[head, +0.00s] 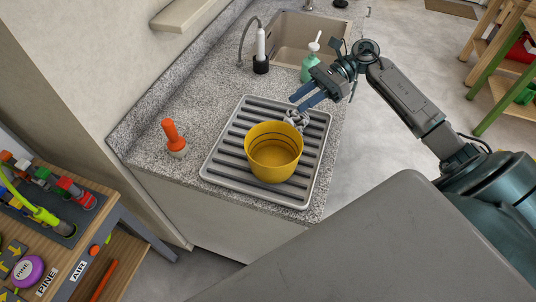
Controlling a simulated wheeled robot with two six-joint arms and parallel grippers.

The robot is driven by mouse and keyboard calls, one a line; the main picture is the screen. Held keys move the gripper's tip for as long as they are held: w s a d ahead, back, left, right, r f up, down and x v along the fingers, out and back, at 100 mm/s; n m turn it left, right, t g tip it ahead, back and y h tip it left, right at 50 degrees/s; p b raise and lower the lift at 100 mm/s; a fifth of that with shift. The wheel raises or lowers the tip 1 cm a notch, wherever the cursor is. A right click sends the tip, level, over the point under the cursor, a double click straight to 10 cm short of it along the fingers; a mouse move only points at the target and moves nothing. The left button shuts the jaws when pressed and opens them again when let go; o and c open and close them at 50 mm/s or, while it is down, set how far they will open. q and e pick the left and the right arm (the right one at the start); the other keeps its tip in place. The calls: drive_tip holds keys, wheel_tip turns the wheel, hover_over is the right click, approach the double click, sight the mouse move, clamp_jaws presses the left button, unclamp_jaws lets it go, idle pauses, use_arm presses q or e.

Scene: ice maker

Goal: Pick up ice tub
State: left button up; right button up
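A yellow round tub (274,166), which looks like the ice tub, stands upright on a grey ribbed drying tray (222,165) on the speckled counter. It appears empty inside, with dark rings around its inner wall. My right gripper (296,104) comes in from the right, above the tray's back right part and behind the tub. Its two blue fingers are apart with a gap between them. A crumpled grey item (297,119) lies just below the fingertips, behind the tub; I cannot tell whether they touch it. My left gripper is not in view.
A sink (300,38) with a faucet is at the back. A green soap bottle (309,68) stands near my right gripper, and a black-and-white cylinder (261,52) near the sink. An orange-topped shaker (173,138) stands left of the tray. A tool bench (100,222) is at lower left.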

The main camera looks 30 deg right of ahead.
sight(256, 129)
drive_tip(key=shift+w+a+f+p, duration=0.5)
drive_tip(key=shift+w+a+p, duration=0.05)
drive_tip(key=shift+a, duration=0.2)
drive_tip(key=p+x, duration=0.4)
drive_tip(key=x, duration=0.1)
drive_tip(key=p+x, duration=0.1)
drive_tip(key=x, duration=0.2)
drive_tip(key=shift+a+r+p, duration=0.2)
drive_tip(key=shift+r+p, duration=0.05)
drive_tip(key=shift+p, duration=0.15)
drive_tip(key=shift+a+f, duration=0.4)
drive_tip(key=shift+c, duration=0.4)
clamp_jaws()
